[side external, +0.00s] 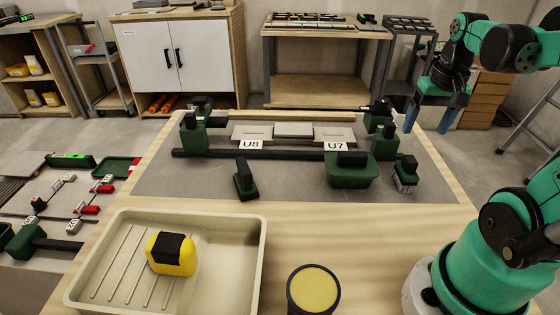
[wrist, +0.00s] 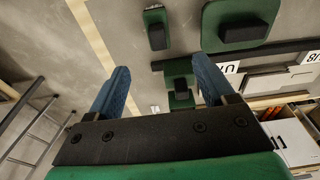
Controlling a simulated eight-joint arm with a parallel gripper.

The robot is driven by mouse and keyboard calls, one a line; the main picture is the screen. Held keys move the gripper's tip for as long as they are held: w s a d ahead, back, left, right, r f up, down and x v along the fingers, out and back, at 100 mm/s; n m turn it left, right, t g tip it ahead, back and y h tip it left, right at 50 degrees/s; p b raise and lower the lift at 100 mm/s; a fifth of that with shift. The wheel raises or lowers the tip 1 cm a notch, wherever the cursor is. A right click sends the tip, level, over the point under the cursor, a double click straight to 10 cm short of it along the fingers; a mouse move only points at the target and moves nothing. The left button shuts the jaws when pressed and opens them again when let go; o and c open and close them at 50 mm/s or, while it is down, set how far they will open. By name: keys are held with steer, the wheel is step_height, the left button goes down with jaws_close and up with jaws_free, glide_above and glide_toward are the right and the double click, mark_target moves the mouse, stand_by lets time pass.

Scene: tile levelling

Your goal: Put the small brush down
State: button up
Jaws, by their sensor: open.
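The small brush (side external: 405,174), dark green and black with pale bristles along its lower edge, rests on the right part of the grey work surface (side external: 300,187). It seems to be the green block with a black top (wrist: 155,29) at the top of the wrist view. My gripper (side external: 427,126) is raised at the right, apart from the brush. Its two blue fingers (wrist: 160,68) are spread with nothing held between them.
Green clamp posts (side external: 193,136) and a dark bar stand around tiles marked U8 and U7. A cream tray (side external: 255,255) holds a yellow-and-black object (side external: 172,262). A yellow-topped round container (side external: 313,290) stands in front.

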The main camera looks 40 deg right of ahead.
steer(key=w+a+n+t, duration=0.3)
steer(key=w+a+n, duration=0.1)
steer(key=a, duration=0.5)
steer(key=w+a+n+t+y, duration=0.1)
steer(key=w+a+n+t, duration=0.2)
steer(key=a, duration=0.6)
steer(key=shift+w+a+f+n, duration=0.15)
steer(key=shift+w+a+n, duration=0.3)
steer(key=shift+n, duration=0.45)
steer(key=shift+d, duration=0.1)
